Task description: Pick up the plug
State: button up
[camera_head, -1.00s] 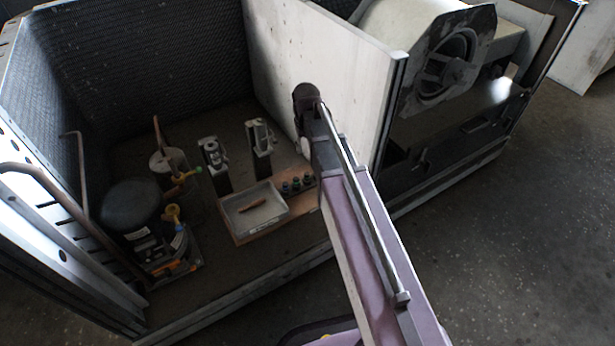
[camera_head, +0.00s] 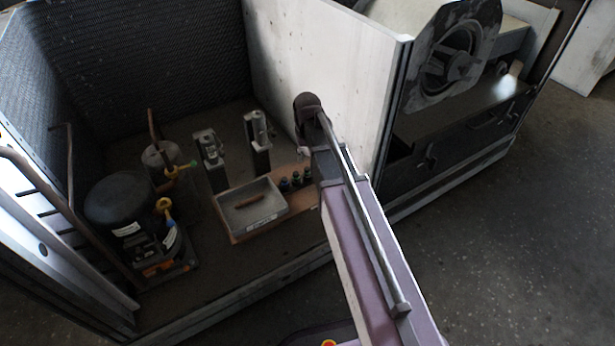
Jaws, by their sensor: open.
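I cannot tell for sure which thing is the plug. A brown rod-like piece (camera_head: 247,201) lies in a shallow grey tray (camera_head: 236,233). Several small dark pieces (camera_head: 296,181), one greenish and one bluish, stand in a row to the right of the tray on a wooden board (camera_head: 226,207). My arm reaches in from the bottom right and its dark upper joint is by the white panel. My gripper does not show; it seems hidden behind my own arm links, so its distance from these pieces cannot be seen.
A white upright panel (camera_head: 318,60) stands right beside my arm. Two metal clamp-like stands (camera_head: 258,140) rise behind the board. A black compressor (camera_head: 122,203) and a copper pipe (camera_head: 70,190) are at left. A fan unit (camera_head: 450,55) is beyond the panel.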

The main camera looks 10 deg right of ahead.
aim_at(307, 168)
jog(key=shift+f+b, duration=0.5)
jog(key=shift+f, duration=0.25)
jog(key=shift+f, duration=0.1)
jog(key=shift+f+b, duration=2.5)
jog(key=shift+b, duration=0.1)
jog(key=c, duration=0.6)
